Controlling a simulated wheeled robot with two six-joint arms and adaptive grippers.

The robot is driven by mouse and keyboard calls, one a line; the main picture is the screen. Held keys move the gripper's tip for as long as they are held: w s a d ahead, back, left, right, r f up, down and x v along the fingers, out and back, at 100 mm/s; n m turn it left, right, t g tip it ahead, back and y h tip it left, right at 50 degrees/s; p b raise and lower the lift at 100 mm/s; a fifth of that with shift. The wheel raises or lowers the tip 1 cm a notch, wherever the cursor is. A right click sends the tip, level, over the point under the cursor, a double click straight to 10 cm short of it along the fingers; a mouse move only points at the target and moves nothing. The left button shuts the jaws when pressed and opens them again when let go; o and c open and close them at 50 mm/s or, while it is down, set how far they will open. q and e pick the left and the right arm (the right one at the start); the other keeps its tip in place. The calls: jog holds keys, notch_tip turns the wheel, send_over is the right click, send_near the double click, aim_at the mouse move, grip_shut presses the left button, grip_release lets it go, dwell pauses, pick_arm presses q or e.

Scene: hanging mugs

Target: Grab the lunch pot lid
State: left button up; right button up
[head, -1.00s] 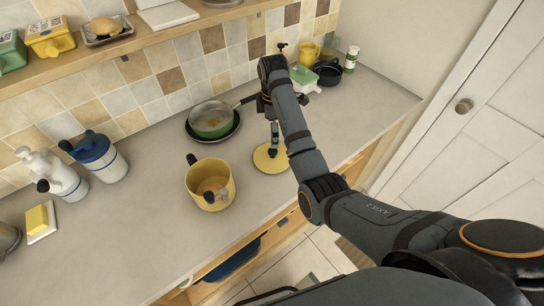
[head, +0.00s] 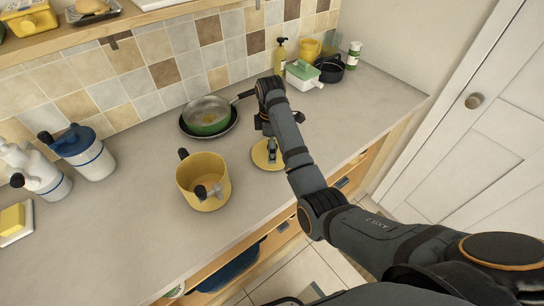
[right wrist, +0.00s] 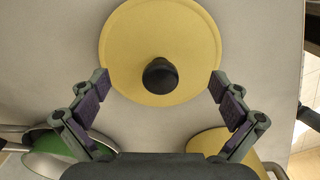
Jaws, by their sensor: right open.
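The lunch pot lid (head: 262,160) is a flat yellow disc lying on the counter beside the yellow pot (head: 203,180). In the right wrist view the lid (right wrist: 160,25) fills the upper middle, with its black knob (right wrist: 160,75) upright at the centre. My right gripper (right wrist: 160,82) is open and empty, its fingertips on either side of the knob and wide apart from it. In the head view my right gripper (head: 270,145) is over the lid and hides part of it. My left gripper is not in view.
A green pan (head: 207,115) sits behind the pot. A white dish with a green lid (head: 303,75) and a black pan (head: 329,69) stand at the back right. The front counter between is clear.

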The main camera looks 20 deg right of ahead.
jog(key=shift+s, duration=0.1)
jog(key=c, duration=1.1)
grip_shut()
